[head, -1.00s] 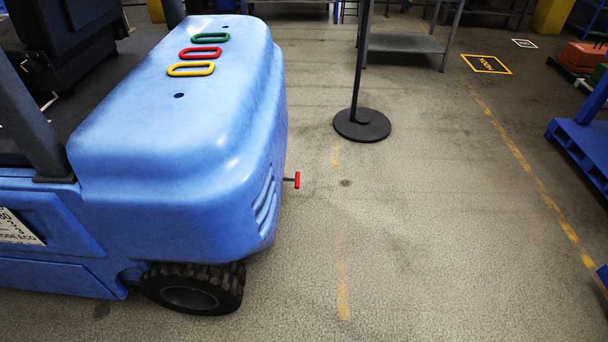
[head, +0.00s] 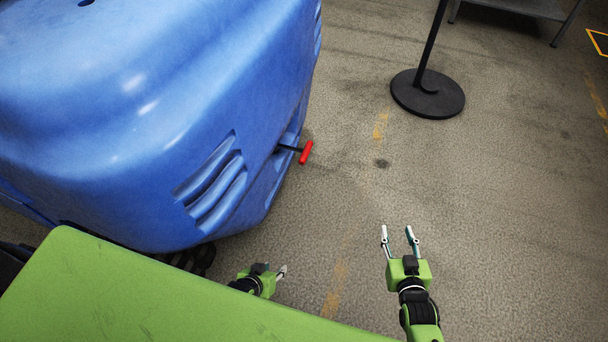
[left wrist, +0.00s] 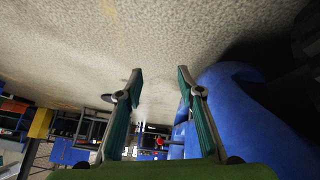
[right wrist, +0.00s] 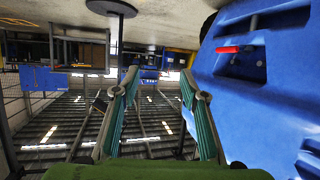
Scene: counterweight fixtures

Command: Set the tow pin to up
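The tow pin (head: 306,152) has a red T-shaped handle on a dark rod. It sticks out from the lower rear of the blue counterweight (head: 150,100). The right wrist view also shows the red handle (right wrist: 230,49) in front of a recess in the blue body. My right gripper (head: 400,234) is open and empty over the floor, below and right of the pin in the head view. My left gripper (head: 281,272) is below the pin in the head view, close to the green panel. Its fingers are open and empty in the left wrist view (left wrist: 160,80). Neither gripper touches the pin.
A black post on a round base (head: 428,94) stands on the floor beyond the pin. A grey metal table (head: 515,6) is at the back. A green panel (head: 150,300), probably mine, covers the lower left.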

